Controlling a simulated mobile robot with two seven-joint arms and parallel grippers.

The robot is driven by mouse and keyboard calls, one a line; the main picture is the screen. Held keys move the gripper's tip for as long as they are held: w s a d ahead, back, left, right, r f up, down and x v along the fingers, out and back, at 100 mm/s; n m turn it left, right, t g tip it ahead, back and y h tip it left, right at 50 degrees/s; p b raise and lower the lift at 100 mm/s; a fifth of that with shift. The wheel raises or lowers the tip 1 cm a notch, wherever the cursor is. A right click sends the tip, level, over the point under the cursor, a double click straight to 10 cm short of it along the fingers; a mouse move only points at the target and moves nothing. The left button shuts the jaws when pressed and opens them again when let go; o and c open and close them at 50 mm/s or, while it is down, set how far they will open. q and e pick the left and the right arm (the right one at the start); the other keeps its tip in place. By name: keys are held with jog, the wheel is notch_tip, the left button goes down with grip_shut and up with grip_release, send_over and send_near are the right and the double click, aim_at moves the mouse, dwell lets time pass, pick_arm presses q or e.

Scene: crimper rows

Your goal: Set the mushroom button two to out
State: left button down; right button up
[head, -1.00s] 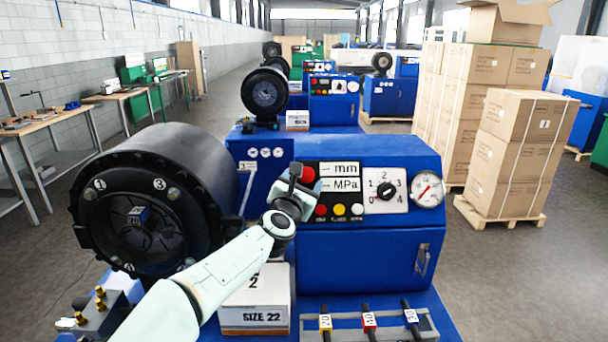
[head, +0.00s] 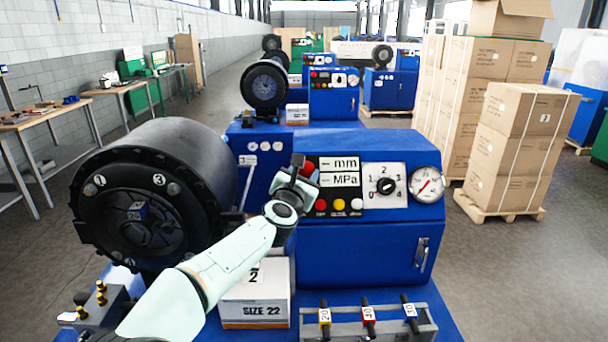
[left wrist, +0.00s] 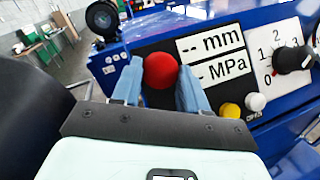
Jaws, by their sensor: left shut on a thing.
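The red mushroom button (head: 311,166) sits at the upper left of the black control panel on the nearest blue machine. In the left wrist view the round red button (left wrist: 160,70) shows between the two bluish fingers. My left gripper (left wrist: 160,82) is shut on the button, one finger on each side of it. In the head view my left gripper (head: 297,172) partly covers the button from the left. How far the button stands out from the panel is hard to tell. My right gripper is not in view.
The panel has mm and MPa displays, small lamps (head: 339,204), a selector knob (head: 385,186) and a gauge (head: 427,184) to the right. A large black crimper head (head: 140,200) stands left of my arm.

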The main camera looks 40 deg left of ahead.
pick_arm(q)
jog(key=shift+r, duration=0.1)
jog(key=c, duration=0.6)
grip_release()
jog(key=shift+o, duration=0.2)
jog(key=shift+s+d, duration=0.1)
jog(key=shift+s, duration=0.05)
jog(key=shift+s+d, duration=0.1)
jog(key=shift+s, duration=0.15)
jog(key=b+v, duration=0.2)
jog(key=v, duration=1)
jog(key=shift+s+d+b, duration=0.2)
jog(key=shift+s+b, duration=0.2)
